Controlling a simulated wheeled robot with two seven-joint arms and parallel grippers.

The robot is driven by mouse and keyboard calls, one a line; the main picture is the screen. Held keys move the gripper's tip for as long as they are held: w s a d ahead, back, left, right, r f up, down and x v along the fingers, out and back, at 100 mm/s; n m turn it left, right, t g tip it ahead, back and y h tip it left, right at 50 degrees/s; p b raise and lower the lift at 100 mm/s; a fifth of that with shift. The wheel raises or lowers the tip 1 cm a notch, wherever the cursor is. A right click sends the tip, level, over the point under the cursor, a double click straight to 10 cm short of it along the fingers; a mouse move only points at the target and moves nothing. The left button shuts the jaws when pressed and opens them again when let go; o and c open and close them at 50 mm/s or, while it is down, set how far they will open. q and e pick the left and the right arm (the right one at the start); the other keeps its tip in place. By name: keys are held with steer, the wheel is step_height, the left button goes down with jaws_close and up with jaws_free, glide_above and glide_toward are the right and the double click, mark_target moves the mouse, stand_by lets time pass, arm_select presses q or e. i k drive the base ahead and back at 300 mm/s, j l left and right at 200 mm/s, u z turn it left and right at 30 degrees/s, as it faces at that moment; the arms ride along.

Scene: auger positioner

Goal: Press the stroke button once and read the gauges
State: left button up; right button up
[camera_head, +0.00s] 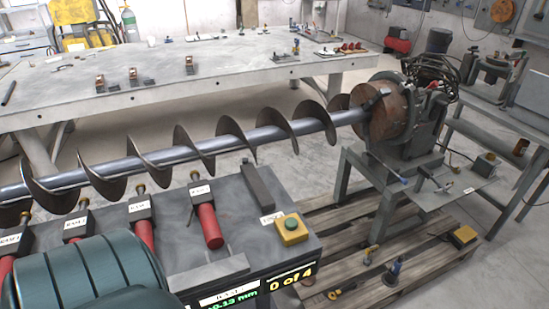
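On the bench front, a dark readout (232,301) shows green digits that look like +0.13 mm, partly cut off by the picture's bottom edge. A second readout (293,278) shows "0 of 4" in yellow. Several red-handled levers with white labels, one of them this red handle (209,226), stand left of the button. Neither gripper shows; nothing touches the button.
A long auger (200,148) crosses above the bench to a round drive plate (393,112) on a stand. A teal part of my own body covers the lower left. A wooden pallet (425,255) with tools lies right of the bench. A grey table (180,80) stands behind.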

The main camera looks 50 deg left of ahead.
mark_target(291, 224)
steer(key=i+l+u, duration=0.15)
steer(key=u, duration=0.25)
steer(key=i+l+u, duration=0.2)
steer(key=u, duration=0.2)
steer(key=i+l+u, duration=0.1)
steer(key=u, duration=0.3)
steer(key=i+l+u, duration=0.1)
steer(key=l+u, duration=1)
steer(key=l, duration=0.25)
steer(key=i, duration=0.05)
